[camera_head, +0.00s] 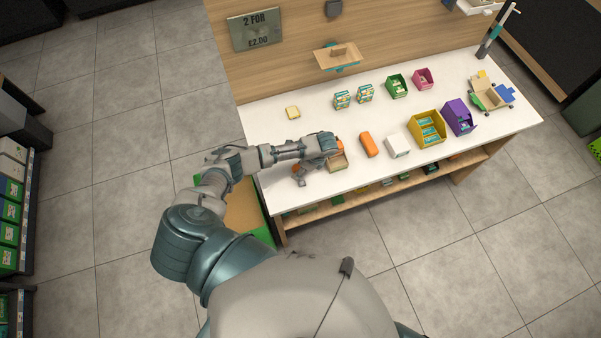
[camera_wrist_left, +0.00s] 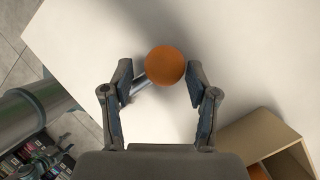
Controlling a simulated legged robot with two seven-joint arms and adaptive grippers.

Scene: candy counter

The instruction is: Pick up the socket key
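The socket key has a round orange handle (camera_wrist_left: 165,65) and a grey metal shaft (camera_wrist_left: 140,85). In the left wrist view it is above the white counter, with the handle between the tips of my left gripper (camera_wrist_left: 160,72). The fingers are apart on either side of the handle; the right one is closer to it. In the head view my left gripper (camera_head: 304,175) is over the counter's near left part, and the orange handle (camera_head: 296,168) shows small beside its fingers. My right gripper is not in view.
An open tan box (camera_head: 338,161) stands right beside my left gripper and also shows in the wrist view (camera_wrist_left: 255,135). Farther right are an orange block (camera_head: 368,145), a white box (camera_head: 397,146) and a yellow bin (camera_head: 426,127). The counter's left edge is close.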

